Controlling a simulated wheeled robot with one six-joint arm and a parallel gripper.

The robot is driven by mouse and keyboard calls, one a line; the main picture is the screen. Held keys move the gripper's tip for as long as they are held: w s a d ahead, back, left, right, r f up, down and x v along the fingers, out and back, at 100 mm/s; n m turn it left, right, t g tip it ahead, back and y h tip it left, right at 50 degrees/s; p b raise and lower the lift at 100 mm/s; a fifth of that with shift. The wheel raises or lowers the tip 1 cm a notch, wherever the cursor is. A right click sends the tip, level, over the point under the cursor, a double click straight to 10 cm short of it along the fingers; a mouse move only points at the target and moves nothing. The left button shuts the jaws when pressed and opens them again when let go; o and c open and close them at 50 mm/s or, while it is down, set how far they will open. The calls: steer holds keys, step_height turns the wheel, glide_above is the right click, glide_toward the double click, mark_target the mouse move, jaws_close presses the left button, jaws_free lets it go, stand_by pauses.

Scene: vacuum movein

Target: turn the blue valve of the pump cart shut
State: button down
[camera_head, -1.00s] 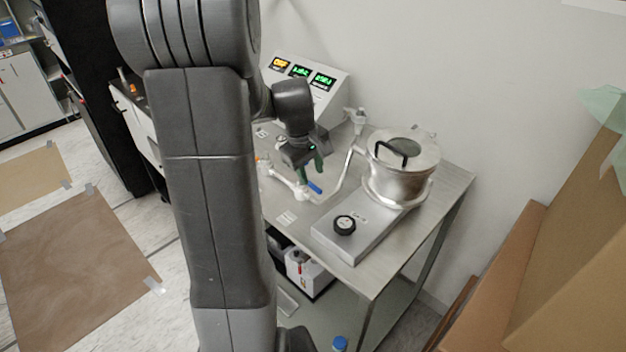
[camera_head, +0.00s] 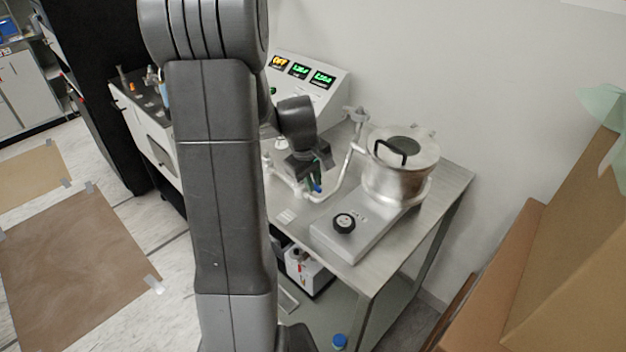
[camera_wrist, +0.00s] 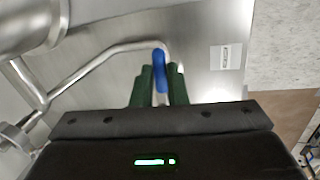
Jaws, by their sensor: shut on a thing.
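The blue valve handle (camera_wrist: 159,70) stands between the two green fingers of my gripper (camera_wrist: 160,85) in the wrist view. My gripper is shut on it. In the wrist view the handle points nearly straight away from my gripper, and the metal pipe (camera_wrist: 105,52) runs past it to the left. In the head view my gripper (camera_head: 315,184) is low over the pump cart (camera_head: 294,216), with only a small bit of the blue handle (camera_head: 318,189) showing. The valve body is mostly hidden by the fingers.
A steel chamber with a lid (camera_head: 400,168) stands right of my gripper. A grey box with a black knob (camera_head: 344,223) is in front of it. A console with lit displays (camera_head: 312,84) stands behind. Cardboard (camera_head: 560,230) leans at the right.

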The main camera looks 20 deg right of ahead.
steer(key=shift+a, duration=0.1)
steer(key=a+m+b, duration=0.1)
steer(key=m, duration=0.1)
steer(key=a+m+b, duration=0.1)
steer(key=m, duration=0.1)
steer(key=shift+f+g, duration=0.1)
steer(key=shift+g, duration=0.3)
steer(key=a+m, duration=0.1)
steer(key=m, duration=0.1)
steer(key=w+a+m+g+b, duration=0.1)
steer(key=m, duration=0.2)
steer(key=shift+w+a+m, duration=0.1)
steer(key=shift+a+m, duration=0.1)
steer(key=shift+m, duration=0.1)
steer(key=m, duration=0.1)
steer(key=w+a+m, duration=0.1)
steer(key=m, duration=0.1)
steer(key=shift+w+a+m+y, duration=0.1)
steer(key=shift+m+y, duration=0.2)
steer(key=shift+y, duration=0.1)
steer(key=shift+w+a+m+g+y, duration=0.2)
steer(key=shift+w+m, duration=0.2)
steer(key=shift+m, duration=0.45)
steer(key=shift+w+a+m+g+y, duration=0.15)
steer(key=shift+w+m, duration=0.25)
steer(key=shift+m, duration=0.45)
steer(key=shift+p, duration=0.3)
steer(key=c, duration=1.4)
jaws_free()
steer(key=shift+c, duration=0.2)
